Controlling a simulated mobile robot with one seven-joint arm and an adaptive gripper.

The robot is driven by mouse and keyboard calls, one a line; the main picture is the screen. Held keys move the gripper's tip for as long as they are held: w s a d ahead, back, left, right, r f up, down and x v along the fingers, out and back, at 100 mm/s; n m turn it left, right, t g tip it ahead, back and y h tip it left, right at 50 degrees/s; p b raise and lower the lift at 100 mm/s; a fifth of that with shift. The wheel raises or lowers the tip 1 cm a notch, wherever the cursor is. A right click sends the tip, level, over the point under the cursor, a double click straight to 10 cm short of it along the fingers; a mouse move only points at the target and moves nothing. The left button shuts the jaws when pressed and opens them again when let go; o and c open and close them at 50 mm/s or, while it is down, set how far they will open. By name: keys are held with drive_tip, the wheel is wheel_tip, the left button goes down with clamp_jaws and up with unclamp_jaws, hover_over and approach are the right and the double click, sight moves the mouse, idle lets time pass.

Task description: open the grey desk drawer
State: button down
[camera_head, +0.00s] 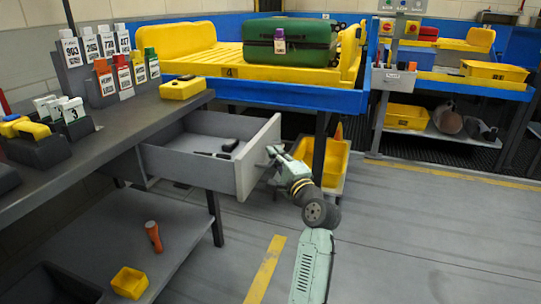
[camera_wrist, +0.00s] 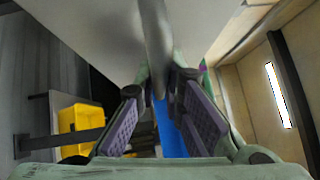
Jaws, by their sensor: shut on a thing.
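The grey desk drawer (camera_head: 250,158) stands pulled well out from under the desktop (camera_head: 110,135) in the head view. Inside it lie a small black object (camera_head: 229,145) and some thin dark items. My gripper (camera_head: 275,152) is at the outer face of the drawer front, shut on its handle. In the wrist view the handle is a grey bar (camera_wrist: 155,40) running down between my two purple-padded fingers (camera_wrist: 160,90). The pale drawer front (camera_wrist: 85,30) fills the upper left there. The handle's far end is hidden.
A yellow bin (camera_head: 334,165) stands close behind my gripper, under the blue-edged conveyor (camera_head: 290,95) with a green suitcase (camera_head: 290,42). Bottles and a yellow box (camera_head: 182,88) stand on the desk. The floor to the right (camera_head: 430,225) is clear.

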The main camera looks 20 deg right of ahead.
drive_tip(key=shift+f, duration=0.1)
drive_tip(key=c, duration=1.7)
unclamp_jaws()
drive_tip(key=v, duration=0.7)
drive_tip(key=shift+s, duration=0.3)
